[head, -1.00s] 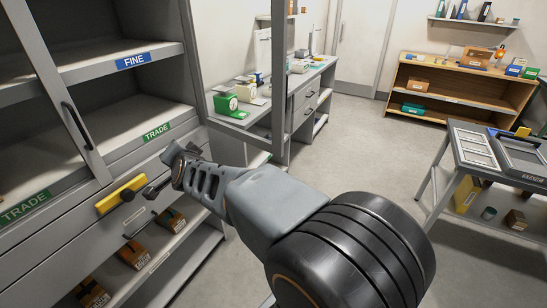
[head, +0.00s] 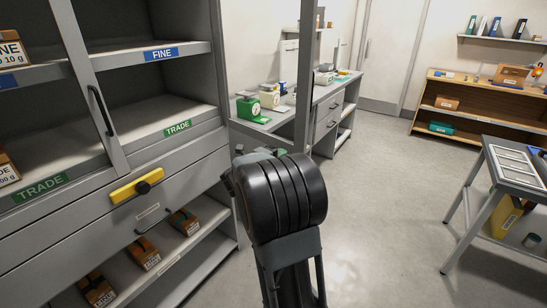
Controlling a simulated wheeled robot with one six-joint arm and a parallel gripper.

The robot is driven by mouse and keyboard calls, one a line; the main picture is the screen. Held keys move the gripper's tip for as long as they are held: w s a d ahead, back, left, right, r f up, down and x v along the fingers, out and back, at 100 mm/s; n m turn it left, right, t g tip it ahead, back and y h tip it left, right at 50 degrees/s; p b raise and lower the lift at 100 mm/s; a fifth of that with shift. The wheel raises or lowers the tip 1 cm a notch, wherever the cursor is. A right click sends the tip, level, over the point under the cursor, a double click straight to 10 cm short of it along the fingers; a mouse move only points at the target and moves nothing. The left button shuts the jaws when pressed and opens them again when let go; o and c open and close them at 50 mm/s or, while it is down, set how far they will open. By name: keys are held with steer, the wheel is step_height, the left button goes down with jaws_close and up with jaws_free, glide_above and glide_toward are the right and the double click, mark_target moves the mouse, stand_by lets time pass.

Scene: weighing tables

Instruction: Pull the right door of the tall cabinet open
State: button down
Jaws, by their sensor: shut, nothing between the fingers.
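The tall grey cabinet (head: 165,150) fills the left of the head view. Its right door (head: 304,75), a grey frame with a clear pane, stands swung wide open, out from the cabinet's right side. The right compartment is open to view, with shelves labelled FINE and TRADE. The left door (head: 78,85) is closed across its side and has a dark upright handle (head: 100,110). My arm's black wrist stands in front of the cabinet's lower right corner. My gripper cannot be made out; it seems hidden behind my arm. I see no contact with the right door.
A yellow plate with a black knob (head: 137,187) sticks out of the cabinet's front below the doors. Small brown boxes (head: 145,252) lie on the low shelf. A bench with green scales (head: 250,108) stands beyond the open door. A grey table (head: 510,168) stands at right; the floor between is clear.

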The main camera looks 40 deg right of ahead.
mark_target(301, 142)
steer(key=d, duration=0.3)
steer(key=d+p, duration=0.1)
steer(key=d, duration=0.2)
steer(key=w+d, duration=0.1)
steer(key=d, duration=0.1)
steer(key=shift+d, duration=0.4)
